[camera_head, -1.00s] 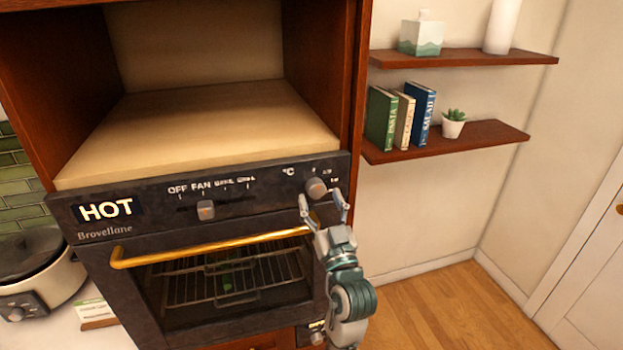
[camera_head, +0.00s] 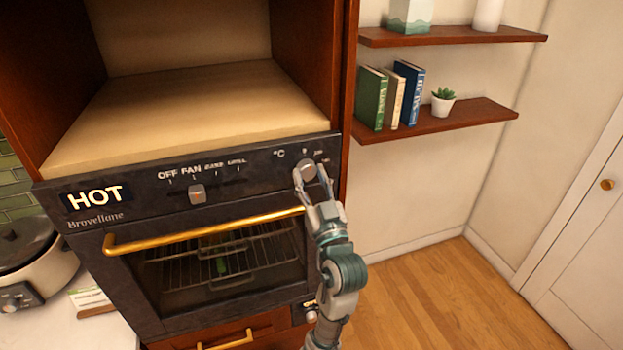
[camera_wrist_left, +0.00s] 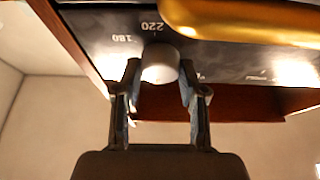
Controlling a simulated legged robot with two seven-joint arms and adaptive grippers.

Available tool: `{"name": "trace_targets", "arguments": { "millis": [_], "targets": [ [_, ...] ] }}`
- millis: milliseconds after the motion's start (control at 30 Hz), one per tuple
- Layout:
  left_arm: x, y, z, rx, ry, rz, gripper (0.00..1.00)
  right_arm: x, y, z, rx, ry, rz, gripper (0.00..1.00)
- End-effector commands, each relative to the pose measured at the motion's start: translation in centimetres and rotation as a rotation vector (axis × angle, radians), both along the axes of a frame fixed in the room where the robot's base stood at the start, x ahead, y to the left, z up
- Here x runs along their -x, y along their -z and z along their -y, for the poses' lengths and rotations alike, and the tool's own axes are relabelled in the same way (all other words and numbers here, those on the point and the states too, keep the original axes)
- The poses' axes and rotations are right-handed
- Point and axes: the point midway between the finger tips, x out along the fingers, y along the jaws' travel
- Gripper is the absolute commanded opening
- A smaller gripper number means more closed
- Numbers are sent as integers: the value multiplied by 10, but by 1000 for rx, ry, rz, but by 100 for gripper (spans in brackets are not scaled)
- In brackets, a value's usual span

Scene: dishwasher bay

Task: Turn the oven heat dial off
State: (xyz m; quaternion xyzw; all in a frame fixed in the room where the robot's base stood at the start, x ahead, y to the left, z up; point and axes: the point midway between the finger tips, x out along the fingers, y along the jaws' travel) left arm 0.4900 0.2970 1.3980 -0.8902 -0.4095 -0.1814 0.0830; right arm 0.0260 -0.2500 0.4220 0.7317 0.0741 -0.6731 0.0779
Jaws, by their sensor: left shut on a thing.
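The oven heat dial (camera_head: 307,169) is a round grey knob at the right end of the black oven control panel (camera_head: 140,206), below the °C mark. My left gripper (camera_head: 312,181) reaches up to it from below, shut on the dial with a finger on each side. In the left wrist view the pale dial (camera_wrist_left: 160,63) sits between the two fingertips of my left gripper (camera_wrist_left: 159,80), with the marks 180 and 220 beside it. The dial's pointer is hidden or too small to read. My right gripper is not in view.
A slider (camera_head: 197,193) sits under the OFF and FAN labels. The brass oven handle (camera_head: 205,231) runs just below the panel, left of my gripper. Shelves with books (camera_head: 387,97) and a plant (camera_head: 443,101) are on the right wall. Floor to the right is clear.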

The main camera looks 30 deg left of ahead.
Motion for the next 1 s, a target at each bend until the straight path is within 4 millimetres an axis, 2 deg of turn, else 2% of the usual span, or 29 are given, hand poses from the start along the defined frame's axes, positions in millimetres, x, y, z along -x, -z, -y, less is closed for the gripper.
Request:
{"name": "trace_targets", "arguments": {
  "millis": [200,1000],
  "targets": [
    [-2,4,-3,6,-2,-10,7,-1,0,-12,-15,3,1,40],
    [-3,6,-3,10,-4,-15,7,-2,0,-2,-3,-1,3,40]
  ]
}}
